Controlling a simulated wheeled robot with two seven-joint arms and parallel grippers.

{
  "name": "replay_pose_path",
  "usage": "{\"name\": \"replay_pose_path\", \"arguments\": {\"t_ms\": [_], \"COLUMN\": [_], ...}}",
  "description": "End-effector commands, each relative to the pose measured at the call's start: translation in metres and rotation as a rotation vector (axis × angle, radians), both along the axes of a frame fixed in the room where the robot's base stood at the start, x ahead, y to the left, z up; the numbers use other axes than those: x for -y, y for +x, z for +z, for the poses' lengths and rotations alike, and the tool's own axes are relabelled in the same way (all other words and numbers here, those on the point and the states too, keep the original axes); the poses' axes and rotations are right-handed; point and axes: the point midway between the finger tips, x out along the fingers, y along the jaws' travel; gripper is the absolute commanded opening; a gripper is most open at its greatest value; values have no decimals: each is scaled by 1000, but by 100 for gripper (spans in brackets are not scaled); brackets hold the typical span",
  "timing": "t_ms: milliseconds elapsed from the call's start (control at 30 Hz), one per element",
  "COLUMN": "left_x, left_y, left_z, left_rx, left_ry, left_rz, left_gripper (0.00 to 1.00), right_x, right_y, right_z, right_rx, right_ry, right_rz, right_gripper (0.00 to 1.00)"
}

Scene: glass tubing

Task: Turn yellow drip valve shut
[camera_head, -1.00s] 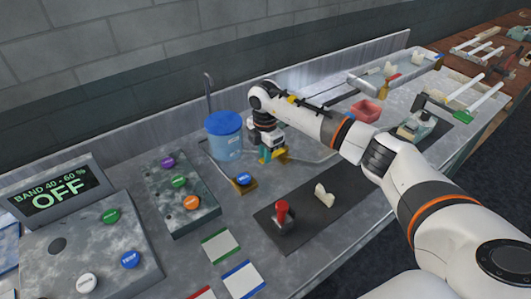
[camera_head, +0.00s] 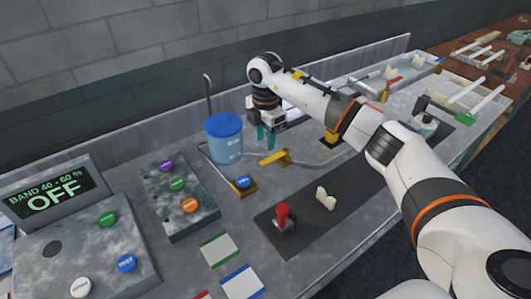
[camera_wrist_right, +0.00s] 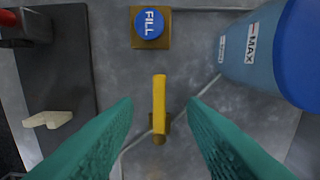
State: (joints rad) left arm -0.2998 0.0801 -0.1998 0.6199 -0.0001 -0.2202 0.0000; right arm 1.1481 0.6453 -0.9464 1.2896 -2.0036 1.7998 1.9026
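The yellow drip valve (camera_head: 274,157) sits on the bench right of the blue-lidded container. In the right wrist view its yellow handle (camera_wrist_right: 159,96) points straight up the picture, at an angle to the thin line that runs past its brass-coloured base (camera_wrist_right: 160,127). My right gripper (camera_head: 265,136) is above the valve and clear of it. In the wrist view its two teal fingers are spread wide (camera_wrist_right: 160,100), one either side of the handle in the picture, with nothing between them. My left gripper is not in view.
The blue-lidded container (camera_head: 224,140) stands close left of the valve. The blue FILL button (camera_head: 243,182) is in front, also in the wrist view (camera_wrist_right: 150,23). A red-topped lever (camera_head: 283,216) and cream piece (camera_head: 325,198) are on the dark mat. A button box (camera_head: 180,200) is left.

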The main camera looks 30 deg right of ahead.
Motion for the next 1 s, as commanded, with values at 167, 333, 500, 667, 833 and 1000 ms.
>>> {"name": "replay_pose_path", "arguments": {"t_ms": [167, 333, 500, 667, 833, 1000], "left_x": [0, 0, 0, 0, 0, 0], "left_y": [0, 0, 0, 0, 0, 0], "left_z": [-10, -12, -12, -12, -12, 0], "left_rx": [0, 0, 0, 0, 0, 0], "left_ry": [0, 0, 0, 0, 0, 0], "left_rz": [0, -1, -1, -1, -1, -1], "left_gripper": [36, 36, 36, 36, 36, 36], "right_x": [0, 0, 0, 0, 0, 0], "right_y": [0, 0, 0, 0, 0, 0], "right_z": [32, 48, 52, 52, 52, 64], "right_rx": [2, 0, -1, -1, -1, 0], "right_ry": [-1, -1, -1, 0, 0, 0], "right_rz": [0, -1, -1, -1, -1, 0], "right_gripper": [38, 38, 38, 38, 38, 38]}}
